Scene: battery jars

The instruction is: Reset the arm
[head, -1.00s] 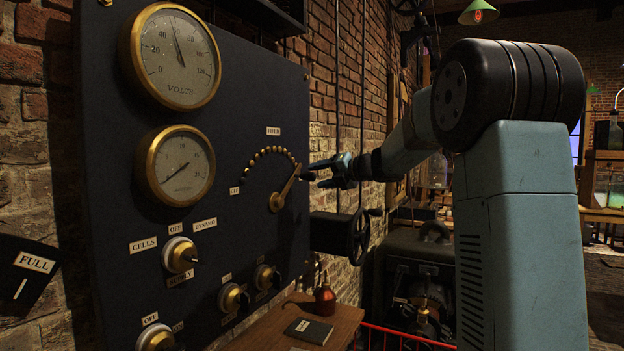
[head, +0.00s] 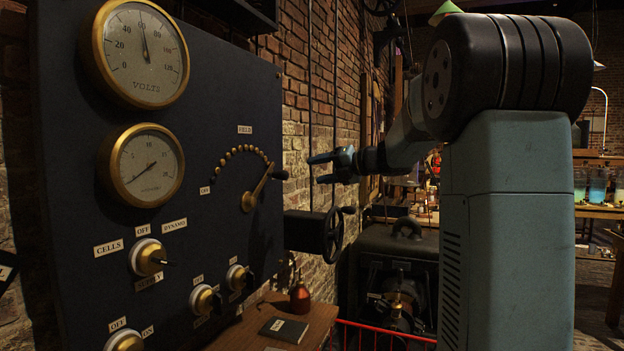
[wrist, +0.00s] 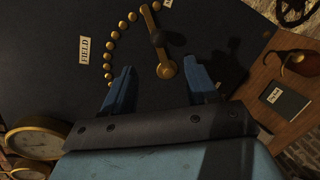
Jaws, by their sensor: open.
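My gripper (head: 318,169) is open and empty. In the head view it points left toward the dark switchboard panel (head: 215,85), with a gap between its fingertips and the black knob of the brass field lever (head: 262,188). In the wrist view the two blue fingers of my gripper (wrist: 162,88) stand apart. The field lever (wrist: 164,68) shows beyond and between them, apart from both. An arc of brass studs (wrist: 109,47) lies beside the lever. My blue-grey arm stands at the right of the head view.
A volts gauge (head: 142,50) and a second gauge (head: 148,165) are on the panel, with several brass switches below. A black handwheel (head: 333,232) stands below my gripper. A wooden shelf (head: 246,331) holds a dark book (head: 284,329) and a red-brown oil can (head: 300,297).

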